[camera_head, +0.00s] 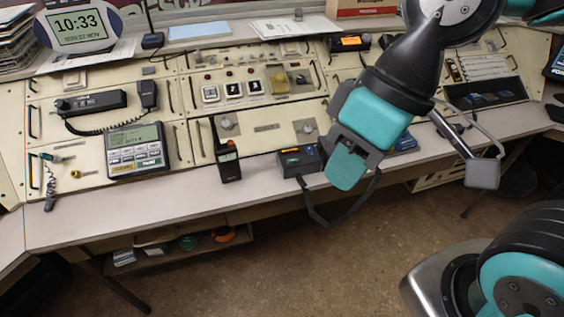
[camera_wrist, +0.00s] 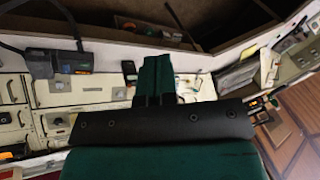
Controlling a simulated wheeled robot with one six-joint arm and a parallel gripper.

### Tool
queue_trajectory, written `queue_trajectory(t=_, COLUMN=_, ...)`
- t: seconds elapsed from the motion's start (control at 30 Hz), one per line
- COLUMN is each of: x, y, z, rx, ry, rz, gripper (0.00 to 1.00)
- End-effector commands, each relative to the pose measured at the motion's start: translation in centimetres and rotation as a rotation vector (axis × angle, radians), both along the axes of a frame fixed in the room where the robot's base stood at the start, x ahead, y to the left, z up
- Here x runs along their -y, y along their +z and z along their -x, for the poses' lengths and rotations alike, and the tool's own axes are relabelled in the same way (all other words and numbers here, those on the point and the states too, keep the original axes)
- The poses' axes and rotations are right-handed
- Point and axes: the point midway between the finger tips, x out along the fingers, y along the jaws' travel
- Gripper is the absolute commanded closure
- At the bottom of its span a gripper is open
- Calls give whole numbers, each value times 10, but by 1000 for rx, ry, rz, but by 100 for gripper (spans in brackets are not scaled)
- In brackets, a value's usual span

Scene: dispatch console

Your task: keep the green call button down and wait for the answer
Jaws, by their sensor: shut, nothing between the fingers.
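A grey desk unit (camera_head: 137,148) with a greenish screen and rows of keys stands at the left of the console; a few lower keys look greenish, too small to tell. My gripper (camera_head: 346,168) hangs over the front edge of the desk, right of a small black radio, well apart from the desk unit. In the wrist view its dark green fingers (camera_wrist: 155,76) are together with nothing between them, and they touch no button that I can see.
A handheld radio (camera_head: 227,152) stands upright on the desk. The black radio (camera_head: 299,160) with an orange display and a cable is close beside my gripper. A clock (camera_head: 78,28) stands at the back left. The floor in front is clear.

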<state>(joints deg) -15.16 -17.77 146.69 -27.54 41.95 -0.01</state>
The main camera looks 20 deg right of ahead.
Motion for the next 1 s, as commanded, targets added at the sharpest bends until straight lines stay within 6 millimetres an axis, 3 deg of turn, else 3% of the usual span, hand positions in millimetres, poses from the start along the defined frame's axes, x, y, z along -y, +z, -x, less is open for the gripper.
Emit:
queue_trajectory(t=0.17, x=-1, y=-1, z=-6, rx=12, ry=12, rz=-7, gripper=100)
queue_trajectory(t=0.27, x=-2, y=-8, z=-30, rx=62, ry=67, rz=-35, gripper=100)
queue_trajectory(t=0.37, x=-7, y=-23, z=-78, rx=176, ry=172, rz=-81, gripper=100)
queue_trajectory(t=0.47, x=-8, y=-47, z=-138, rx=343, ry=300, rz=-109, gripper=100)
queue_trajectory(t=0.6, x=6, y=-90, z=-215, rx=591, ry=463, rz=-85, gripper=100)
queue_trajectory(t=0.7, x=21, y=-119, z=-255, rx=736, ry=551, rz=-33, gripper=100)
queue_trajectory(t=0.83, x=38, y=-148, z=-288, rx=862, ry=632, rz=42, gripper=100)
queue_trajectory(t=1.0, x=48, y=-163, z=-303, rx=929, ry=680, rz=93, gripper=100)
